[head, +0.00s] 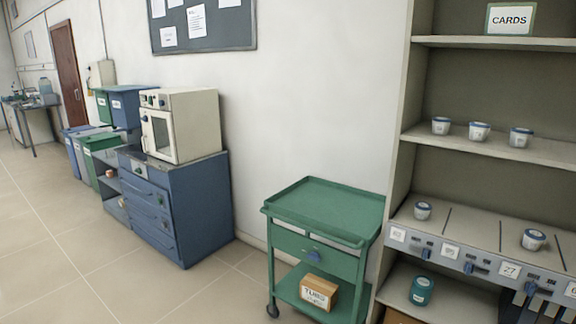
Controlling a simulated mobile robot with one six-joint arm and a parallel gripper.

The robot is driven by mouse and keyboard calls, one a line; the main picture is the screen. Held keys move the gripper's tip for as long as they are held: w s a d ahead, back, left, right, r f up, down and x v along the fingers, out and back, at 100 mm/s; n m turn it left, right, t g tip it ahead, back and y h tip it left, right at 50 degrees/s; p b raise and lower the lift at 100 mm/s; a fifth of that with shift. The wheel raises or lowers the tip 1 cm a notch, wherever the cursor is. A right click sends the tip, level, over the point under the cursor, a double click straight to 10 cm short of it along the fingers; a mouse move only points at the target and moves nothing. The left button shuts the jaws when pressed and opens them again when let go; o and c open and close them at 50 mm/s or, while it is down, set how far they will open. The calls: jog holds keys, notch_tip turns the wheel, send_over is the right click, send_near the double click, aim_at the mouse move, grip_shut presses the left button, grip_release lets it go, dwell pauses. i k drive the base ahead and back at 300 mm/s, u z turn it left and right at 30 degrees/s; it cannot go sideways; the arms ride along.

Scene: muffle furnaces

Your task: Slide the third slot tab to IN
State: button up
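The slotted shelf (480,228) is at the right, with thin dark dividers on its top. Its grey front rail carries white labels and small blue tabs. From the left, the first tab (427,253) and second tab (468,267) show, then the third tab (531,288), just right of the label reading 27 (510,271). IN or OUT marks are too small to read, so I cannot tell the tabs' settings. My gripper is not in view.
A green cart (318,207) stands left of the shelf, with a cardboard box (319,291) on its lower tray. Cups line the shelf above, and a teal jar (421,291) sits below. A blue cabinet (190,205) bears a furnace (180,125). Floor is clear at left.

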aim_at(530, 288)
jog(key=u, duration=0.4)
jog(key=k, duration=0.15)
jog(key=z, duration=1.6)
jog(key=i, duration=0.55)
jog(key=z, duration=0.05)
